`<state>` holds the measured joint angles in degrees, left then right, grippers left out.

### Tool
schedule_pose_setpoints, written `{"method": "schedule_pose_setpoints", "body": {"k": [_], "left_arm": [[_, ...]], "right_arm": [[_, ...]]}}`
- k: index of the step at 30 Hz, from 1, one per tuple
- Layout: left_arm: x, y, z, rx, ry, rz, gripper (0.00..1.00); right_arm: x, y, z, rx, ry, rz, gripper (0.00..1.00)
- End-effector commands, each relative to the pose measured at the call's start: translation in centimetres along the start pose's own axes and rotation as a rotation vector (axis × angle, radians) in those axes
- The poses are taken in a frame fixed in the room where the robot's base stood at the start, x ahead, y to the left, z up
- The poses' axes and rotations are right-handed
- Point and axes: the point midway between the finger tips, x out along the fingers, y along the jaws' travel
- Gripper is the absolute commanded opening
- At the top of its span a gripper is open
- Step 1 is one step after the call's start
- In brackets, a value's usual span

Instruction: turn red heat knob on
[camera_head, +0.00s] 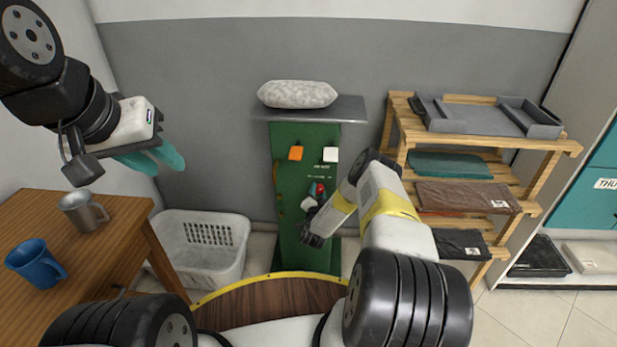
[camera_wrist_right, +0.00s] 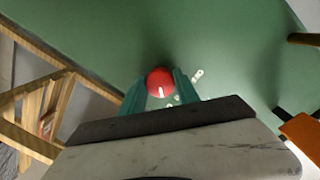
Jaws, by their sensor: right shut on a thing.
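The red heat knob (camera_head: 320,188) is on the green panel (camera_head: 302,145) in the middle of the head view. In the right wrist view the red knob (camera_wrist_right: 160,82) is round with a short white mark on its face. My right gripper (camera_wrist_right: 160,92) has its teal fingers on either side of the knob and is shut on it. In the head view the right gripper (camera_head: 316,190) is small and partly hidden by the wrist. My left gripper (camera_head: 158,160) hangs empty at the upper left, its teal fingers apart, far from the panel.
An orange block (camera_head: 295,153) and a white block (camera_head: 330,154) are higher on the panel, below a shelf (camera_head: 350,108) with a speckled cushion (camera_head: 297,94). A wooden rack (camera_head: 560,146) stands right, a white basket (camera_head: 205,233) left. A table (camera_head: 100,240) holds two mugs.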

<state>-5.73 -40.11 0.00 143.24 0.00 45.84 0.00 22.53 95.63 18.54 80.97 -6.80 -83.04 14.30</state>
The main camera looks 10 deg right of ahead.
Motion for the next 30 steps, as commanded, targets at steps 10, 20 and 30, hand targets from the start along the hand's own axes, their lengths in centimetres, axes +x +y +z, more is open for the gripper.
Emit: {"method": "schedule_pose_setpoints", "body": {"k": [10, 20, 30], "left_arm": [[0.0, 0.0, 0.0, 0.0, 0.0, 0.0, 0.32], [0.0, 0.0, 0.0, 0.0, 0.0, 0.0, 0.32], [0.0, 0.0, 0.0, 0.0, 0.0, 0.0, 0.32]], "right_arm": [[-0.02, 0.01, -0.01, 0.082, -0.004, -0.004, 0.0], [-0.03, 0.02, 0.0, 0.087, -0.004, -0.004, 0.0], [-0.02, 0.02, 0.0, 0.086, -0.004, -0.004, 0.59]]}}
